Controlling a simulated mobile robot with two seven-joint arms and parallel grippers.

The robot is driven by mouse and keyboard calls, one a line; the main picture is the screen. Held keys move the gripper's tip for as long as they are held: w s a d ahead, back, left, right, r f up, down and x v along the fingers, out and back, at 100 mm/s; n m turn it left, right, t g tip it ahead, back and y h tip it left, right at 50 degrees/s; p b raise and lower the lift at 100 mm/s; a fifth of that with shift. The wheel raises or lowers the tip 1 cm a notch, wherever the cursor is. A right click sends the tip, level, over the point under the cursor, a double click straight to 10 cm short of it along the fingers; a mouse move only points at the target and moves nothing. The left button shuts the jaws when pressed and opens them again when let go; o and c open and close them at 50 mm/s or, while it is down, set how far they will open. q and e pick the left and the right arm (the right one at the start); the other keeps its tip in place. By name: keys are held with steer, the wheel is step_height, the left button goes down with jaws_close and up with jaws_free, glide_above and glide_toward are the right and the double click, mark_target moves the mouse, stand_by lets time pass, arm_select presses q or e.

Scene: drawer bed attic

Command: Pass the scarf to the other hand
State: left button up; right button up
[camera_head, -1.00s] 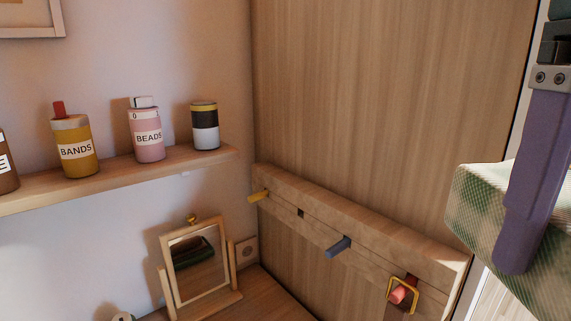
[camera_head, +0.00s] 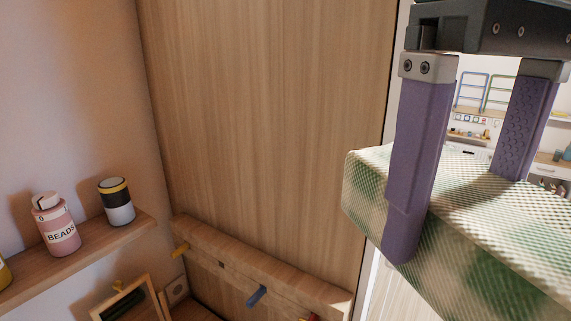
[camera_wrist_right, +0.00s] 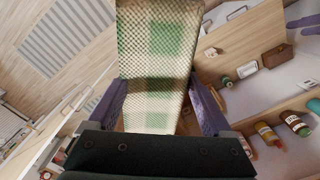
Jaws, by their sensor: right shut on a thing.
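The scarf (camera_head: 480,235) is a green and cream checked, folded cloth in the right part of the head view. My right gripper (camera_head: 455,215) comes down from above with its purple fingers on either side of the scarf and is shut on it. In the right wrist view the scarf (camera_wrist_right: 160,60) stretches away from between the two fingers. The scarf is held up in the air, clear of the shelf and the peg rail.
A wall shelf (camera_head: 80,250) at left holds a pink beads jar (camera_head: 58,228) and a striped jar (camera_head: 117,202). A peg rail (camera_head: 290,283) with coloured pegs runs along the wooden panel (camera_head: 270,120). A small framed mirror (camera_head: 128,300) stands below the shelf.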

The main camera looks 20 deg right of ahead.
arm_select(q)
steer(key=shift+d, duration=0.1)
steer(key=shift+o, duration=0.8)
steer(key=o, duration=0.3)
steer(key=shift+w+d+f+n+y, duration=0.1)
steer(key=shift+f+n+y, duration=0.3)
steer(key=shift+f, duration=0.1)
steer(key=o, duration=0.3)
steer(key=d+y, duration=0.1)
steer(key=w+d+f+n+t+y, duration=0.1)
steer(key=shift+w+d+n+t+y, duration=0.15)
steer(key=shift+w+n+t+y, duration=0.15)
steer(key=shift+y, duration=0.1)
steer(key=shift+o, duration=0.2)
steer(key=d+r+t+h, duration=0.3)
steer(key=d+r+t, duration=1.15)
steer(key=d, duration=0.55)
steer(key=w+r+g, duration=0.1)
steer(key=w, duration=1)
steer(key=shift+a+g, duration=0.2)
steer(key=shift+g, duration=0.15)
arm_select(e)
steer(key=w+a+f, duration=0.5)
steer(key=w+a, duration=0.4)
steer(key=a, duration=0.4)
steer(key=shift+w, duration=0.4)
arm_select(q)
steer(key=shift+w+r, duration=0.1)
